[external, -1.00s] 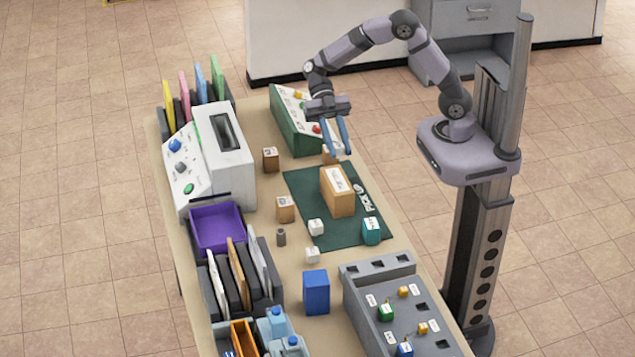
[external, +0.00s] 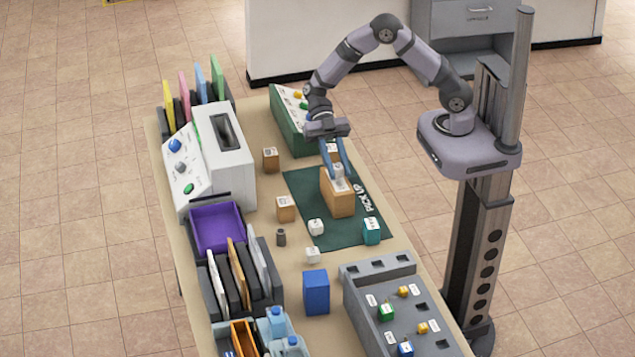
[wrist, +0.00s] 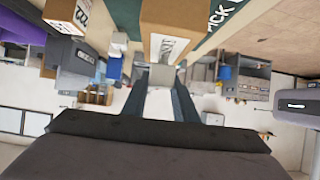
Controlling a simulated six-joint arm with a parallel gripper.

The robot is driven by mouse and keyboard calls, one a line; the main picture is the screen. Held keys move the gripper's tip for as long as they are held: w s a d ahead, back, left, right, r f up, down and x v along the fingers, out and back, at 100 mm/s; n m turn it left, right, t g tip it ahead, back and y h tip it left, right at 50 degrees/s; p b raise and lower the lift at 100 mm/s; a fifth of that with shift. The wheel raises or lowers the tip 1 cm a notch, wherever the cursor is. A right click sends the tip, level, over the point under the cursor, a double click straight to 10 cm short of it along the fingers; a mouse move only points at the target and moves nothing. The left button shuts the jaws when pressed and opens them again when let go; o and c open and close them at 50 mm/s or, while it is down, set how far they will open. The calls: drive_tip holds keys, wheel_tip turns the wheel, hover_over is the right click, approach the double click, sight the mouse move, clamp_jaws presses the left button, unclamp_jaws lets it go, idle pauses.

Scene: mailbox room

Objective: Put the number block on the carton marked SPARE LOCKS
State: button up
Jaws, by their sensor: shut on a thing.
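My gripper (external: 339,168) is shut on a small pale grey block (external: 338,171), taken to be the number block, over the far end of the larger brown carton (external: 338,203). In the wrist view the block (wrist: 161,77) sits between the fingertips, against or very near the labelled carton (wrist: 184,17). I cannot tell whether block and carton touch. The carton stands on the green mat. Smaller labelled cartons stand behind it (external: 332,150), at the left (external: 271,160) and at the mat's left edge (external: 285,209). I cannot read which says SPARE LOCKS.
The green mat (external: 300,185) also holds a white cube (external: 316,227) and a teal block (external: 371,231). Another white cube (external: 312,255), a dark cylinder (external: 281,237) and a blue box (external: 316,292) stand nearer. A green-sided panel (external: 290,125) stands behind, a grey lock board (external: 400,310) in front.

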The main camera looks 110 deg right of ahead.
drive_tip(key=shift+f+b, duration=0.2)
drive_tip(key=shift+b, duration=0.15)
drive_tip(key=o, duration=1)
drive_tip(key=shift+o, duration=0.2)
drive_tip(key=shift+r, duration=0.15)
drive_tip(key=shift+r+p, duration=0.2)
drive_tip(key=shift+p, duration=0.25)
drive_tip(key=b+v, duration=0.4)
drive_tip(key=v, duration=0.8)
drive_tip(key=shift+f+b, duration=0.15)
drive_tip(key=shift+b, duration=0.25)
